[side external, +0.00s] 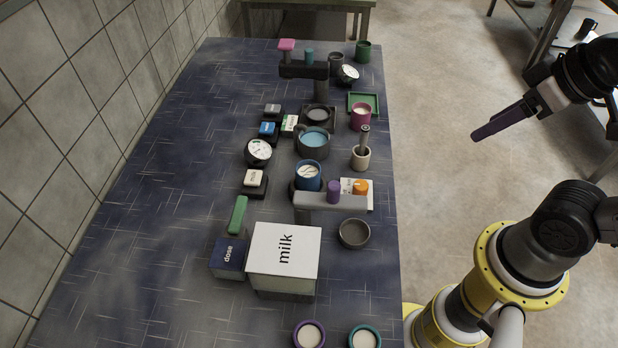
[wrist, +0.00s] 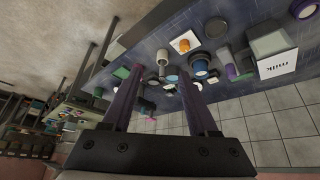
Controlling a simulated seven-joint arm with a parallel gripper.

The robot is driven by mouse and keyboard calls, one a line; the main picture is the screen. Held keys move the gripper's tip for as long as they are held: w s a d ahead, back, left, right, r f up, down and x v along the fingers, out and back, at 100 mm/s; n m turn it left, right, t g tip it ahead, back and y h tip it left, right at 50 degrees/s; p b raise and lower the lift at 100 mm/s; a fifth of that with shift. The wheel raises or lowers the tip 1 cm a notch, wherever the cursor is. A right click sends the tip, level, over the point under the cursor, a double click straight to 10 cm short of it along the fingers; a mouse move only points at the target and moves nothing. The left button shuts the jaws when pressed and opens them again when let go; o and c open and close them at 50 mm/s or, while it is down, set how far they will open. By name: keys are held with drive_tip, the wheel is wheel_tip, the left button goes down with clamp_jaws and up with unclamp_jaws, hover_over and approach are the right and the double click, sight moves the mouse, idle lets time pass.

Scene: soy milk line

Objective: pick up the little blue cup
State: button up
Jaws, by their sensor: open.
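The little blue cup (side external: 308,174) stands on the dark blue table, with pale contents showing inside its rim. It is just behind a grey bar with a purple knob (side external: 333,191), which partly covers its lower part. In the wrist view a blue-rimmed cup with a pale top (wrist: 199,64) appears small, right of the fingers; it looks like the same cup. My gripper (side external: 477,134) is open and empty, with long purple fingers. It hangs in the air right of the table, well apart from the cup. In the wrist view its fingers (wrist: 160,78) are spread.
A white milk box (side external: 284,250), grey bowl (side external: 354,234) and orange item (side external: 360,186) are near the cup. A pot of blue liquid (side external: 313,142), a mortar (side external: 361,157) and a magenta cup (side external: 361,115) stand behind. A tiled wall runs along the left.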

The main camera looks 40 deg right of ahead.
idle(0.4)
drive_tip(key=o, duration=0.6)
